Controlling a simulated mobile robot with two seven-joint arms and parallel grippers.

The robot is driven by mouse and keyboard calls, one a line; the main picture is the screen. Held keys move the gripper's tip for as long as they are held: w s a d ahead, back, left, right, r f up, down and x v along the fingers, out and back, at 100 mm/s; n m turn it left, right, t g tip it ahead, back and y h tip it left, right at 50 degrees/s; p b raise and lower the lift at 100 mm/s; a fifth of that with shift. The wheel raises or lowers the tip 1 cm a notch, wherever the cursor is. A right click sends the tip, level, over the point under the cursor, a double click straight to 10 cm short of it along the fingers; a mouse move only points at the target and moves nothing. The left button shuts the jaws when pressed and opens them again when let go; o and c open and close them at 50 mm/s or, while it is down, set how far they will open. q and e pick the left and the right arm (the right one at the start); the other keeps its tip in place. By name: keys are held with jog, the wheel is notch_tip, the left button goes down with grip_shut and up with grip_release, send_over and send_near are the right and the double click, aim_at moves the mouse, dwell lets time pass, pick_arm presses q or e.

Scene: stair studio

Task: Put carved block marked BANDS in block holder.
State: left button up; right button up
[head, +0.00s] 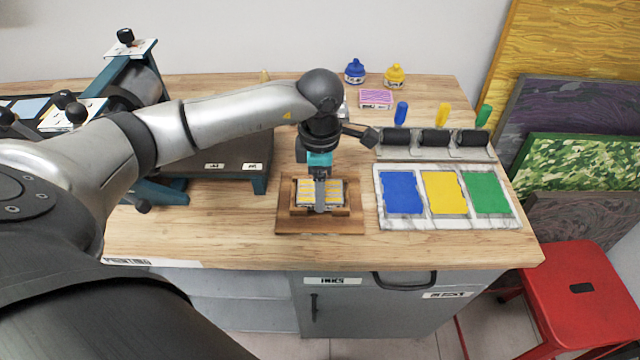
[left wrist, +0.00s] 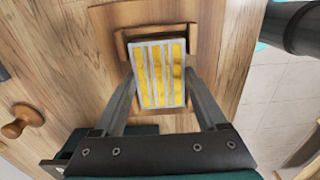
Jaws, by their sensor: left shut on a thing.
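The carved block (head: 335,188) has a yellow face with pale straight bands. It also shows in the left wrist view (left wrist: 160,75). My left gripper (head: 320,205) points down and is shut on it; the two fingers show on either side of the block in the left wrist view (left wrist: 163,100). The wooden block holder (head: 290,220) lies flat on the bench under the block, and its raised frame shows around the block in the left wrist view (left wrist: 190,38). The block is turned slightly against the frame. I cannot tell whether it touches the holder's floor. My right gripper is not in view.
Right of the holder is a marble slab (head: 412,222) with blue, yellow and green ink. Behind it several rollers (head: 435,137) rest on a rack. A pink striped block (head: 376,98) and two ink bottles (head: 355,72) stand farther back. A press (head: 215,160) stands left.

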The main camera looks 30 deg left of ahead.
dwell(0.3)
pick_arm(q)
jog(key=o, duration=1.3)
jog(key=shift+o, duration=0.2)
jog(key=shift+r+p, duration=2.95)
jog(key=shift+r, duration=1.05)
